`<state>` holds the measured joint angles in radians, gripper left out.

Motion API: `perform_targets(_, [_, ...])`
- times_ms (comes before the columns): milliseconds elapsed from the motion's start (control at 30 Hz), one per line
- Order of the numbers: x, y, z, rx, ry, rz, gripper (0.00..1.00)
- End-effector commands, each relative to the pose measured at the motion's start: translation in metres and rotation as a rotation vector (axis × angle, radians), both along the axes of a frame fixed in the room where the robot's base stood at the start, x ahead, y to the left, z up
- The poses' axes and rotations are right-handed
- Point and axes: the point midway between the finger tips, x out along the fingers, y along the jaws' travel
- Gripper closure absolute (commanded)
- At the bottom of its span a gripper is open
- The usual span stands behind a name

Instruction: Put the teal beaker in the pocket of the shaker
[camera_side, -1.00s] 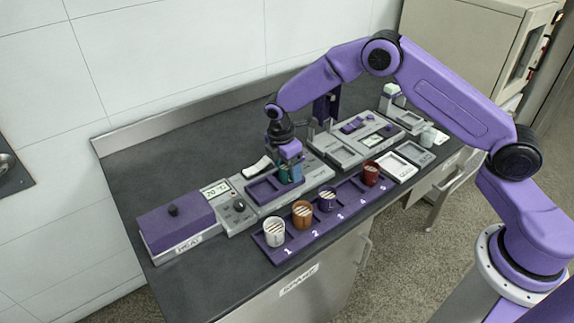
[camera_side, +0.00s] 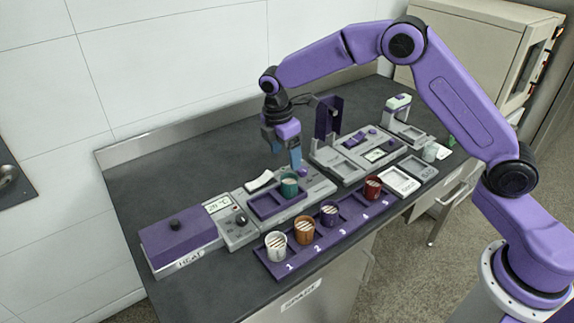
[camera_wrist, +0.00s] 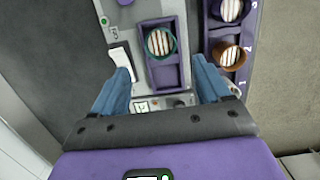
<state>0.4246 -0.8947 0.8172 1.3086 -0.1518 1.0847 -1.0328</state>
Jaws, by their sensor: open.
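The teal beaker (camera_side: 289,186) stands upright in one compartment of the purple pocket tray on the grey shaker (camera_side: 318,184). In the wrist view the teal beaker (camera_wrist: 161,42) shows from above with a striped top, in the upper part of the purple pocket (camera_wrist: 165,77). The compartment below it is empty. My gripper (camera_side: 298,168) is above the shaker, raised clear of the beaker. In the wrist view my gripper (camera_wrist: 167,80) has its two blue fingers wide apart with nothing between them at their level.
A purple numbered rack (camera_side: 267,262) holds white, orange, purple and red beakers in front of the shaker. A purple heater block (camera_side: 180,234) is at the left. A grey device with a purple upright (camera_side: 327,118) stands behind right. Dark counter is clear at the back left.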

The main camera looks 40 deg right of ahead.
Motion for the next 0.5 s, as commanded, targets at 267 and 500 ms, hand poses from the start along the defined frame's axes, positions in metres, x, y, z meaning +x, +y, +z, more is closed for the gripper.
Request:
perform_targets(267, [0.000, 0.003, 0.017, 0.001, 0.000, 0.000, 0.24])
perform_targets(500, [-0.013, 0.008, 0.026, 0.008, -0.007, -0.012, 0.24])
